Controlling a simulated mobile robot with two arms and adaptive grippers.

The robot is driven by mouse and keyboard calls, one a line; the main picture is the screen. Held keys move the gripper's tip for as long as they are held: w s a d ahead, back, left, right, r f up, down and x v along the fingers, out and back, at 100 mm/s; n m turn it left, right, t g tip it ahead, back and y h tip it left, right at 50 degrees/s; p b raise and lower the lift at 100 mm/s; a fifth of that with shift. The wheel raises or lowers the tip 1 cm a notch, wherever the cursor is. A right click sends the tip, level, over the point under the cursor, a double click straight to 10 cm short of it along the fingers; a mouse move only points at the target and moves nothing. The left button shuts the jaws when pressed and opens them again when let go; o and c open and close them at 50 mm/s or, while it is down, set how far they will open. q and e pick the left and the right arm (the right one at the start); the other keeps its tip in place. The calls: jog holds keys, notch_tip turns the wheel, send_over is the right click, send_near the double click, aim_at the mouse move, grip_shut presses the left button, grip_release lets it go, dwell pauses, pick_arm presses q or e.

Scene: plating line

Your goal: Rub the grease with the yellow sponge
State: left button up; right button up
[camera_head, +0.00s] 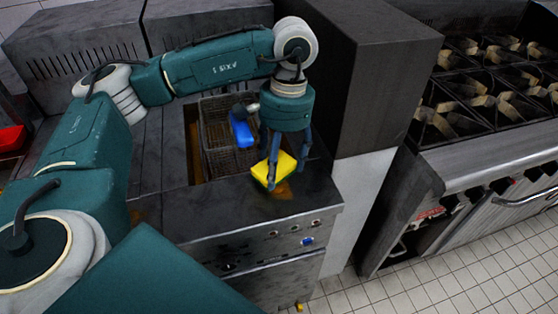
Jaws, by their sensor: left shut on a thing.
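My left gripper (285,172) points down over the front of the dark fryer counter (215,211). It is shut on the yellow sponge (270,175), which sits tilted between its fingers, at or just above the counter top. I cannot tell if the sponge touches the surface. A brownish-yellow grease patch (284,192) shows on the counter just right of and below the sponge; part of it is hidden by the sponge and fingers. My right gripper is not in view.
A wire fryer basket (222,155) with a blue handle (240,130) lies left of the gripper. A tall dark block (370,75) stands close on the right. Beyond it is a gas stove (490,90). A red object (12,139) is at the far left.

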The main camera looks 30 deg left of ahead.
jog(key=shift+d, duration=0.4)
pick_arm(q)
jog(key=shift+f, duration=0.2)
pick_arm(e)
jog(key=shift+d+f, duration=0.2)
pick_arm(q)
jog(key=shift+s+d, duration=0.1)
